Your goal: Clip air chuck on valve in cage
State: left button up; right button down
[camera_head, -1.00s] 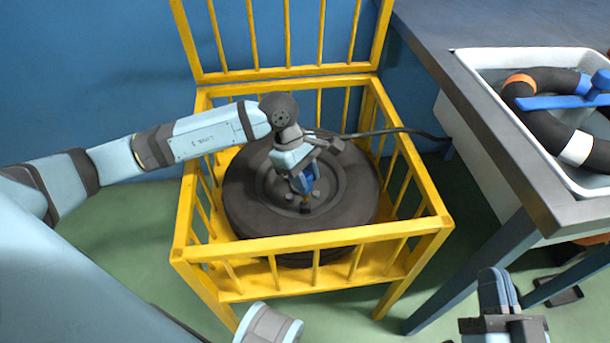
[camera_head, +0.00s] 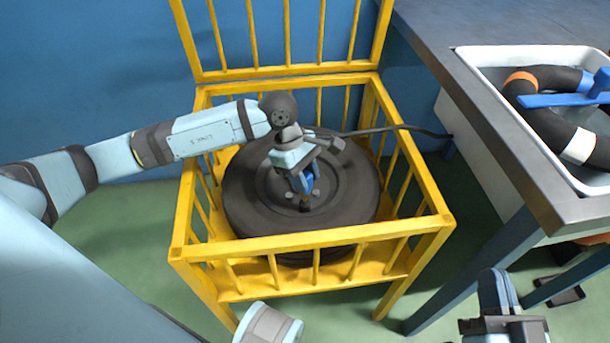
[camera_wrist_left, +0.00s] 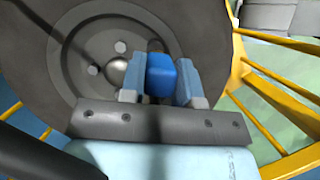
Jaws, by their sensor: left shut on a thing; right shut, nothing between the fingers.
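A dark wheel (camera_head: 245,195) lies flat inside the yellow cage (camera_head: 300,244); its tyre also fills the upper part of the left wrist view (camera_wrist_left: 30,60). My left gripper (camera_head: 303,188) is over the wheel's hub and shut on the blue air chuck (camera_head: 309,176). In the left wrist view the blue chuck (camera_wrist_left: 161,75) sits between the fingers, beside a round hub dome. The valve is hidden or too small to make out. My right gripper (camera_head: 497,285) is shut and empty, outside the cage.
A dark hose (camera_head: 395,128) runs from the left gripper area over the cage's right side towards the bench. The cage lid (camera_head: 285,72) stands open at the back. A grey bench (camera_head: 455,85) at right holds a white basin (camera_head: 468,58) with a black ring and blue tool.

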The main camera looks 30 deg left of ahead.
pick_arm(q)
jog(key=shift+f+b, duration=1)
jog(key=shift+f, duration=0.15)
dwell(0.9)
jog(key=o, duration=1.2)
jog(key=shift+r+p, duration=1.9)
jog(key=shift+r, duration=1.65)
